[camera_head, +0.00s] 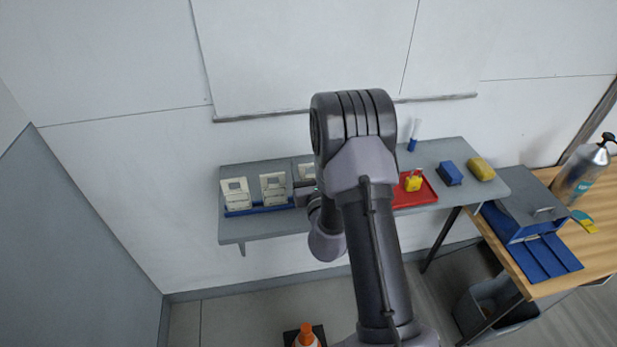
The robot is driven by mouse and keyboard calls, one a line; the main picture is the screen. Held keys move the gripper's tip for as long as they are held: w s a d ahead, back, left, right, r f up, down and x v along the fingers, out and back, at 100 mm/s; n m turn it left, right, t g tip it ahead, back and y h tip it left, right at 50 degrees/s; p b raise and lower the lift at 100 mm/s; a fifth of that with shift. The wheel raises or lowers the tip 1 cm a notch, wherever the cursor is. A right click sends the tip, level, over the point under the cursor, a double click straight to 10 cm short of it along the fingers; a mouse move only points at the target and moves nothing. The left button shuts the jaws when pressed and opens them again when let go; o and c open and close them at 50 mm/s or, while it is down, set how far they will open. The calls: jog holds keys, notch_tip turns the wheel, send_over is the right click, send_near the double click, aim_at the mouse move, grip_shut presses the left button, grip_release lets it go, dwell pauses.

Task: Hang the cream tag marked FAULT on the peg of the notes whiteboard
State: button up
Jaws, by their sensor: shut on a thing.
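Three cream tags with cut-out openings are at the left of the grey wall shelf: a left tag (236,192), a middle tag (273,188) and a right tag (307,172). The left and middle ones stand in a blue rack (258,209). Their markings are too small to read, so I cannot tell which says FAULT. My gripper (306,191) is at the right tag, shut on it as far as I can see; my arm hides much of it. The whiteboard (290,60) is on the wall above the shelf. I see no peg; my arm covers part of the board's lower edge.
The grey shelf (435,153) also holds a red tray (422,197) with a yellow item, a blue block (450,173) and a yellow block (481,168). A wooden table (602,243) with a spray bottle (582,172) is at right. An orange-topped object (306,337) stands on the floor.

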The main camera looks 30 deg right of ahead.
jog(key=shift+f, duration=0.65)
jog(key=shift+f, duration=0.1)
jog(key=shift+f, duration=0.15)
jog(key=o, duration=1.4)
jog(key=shift+c, duration=0.2)
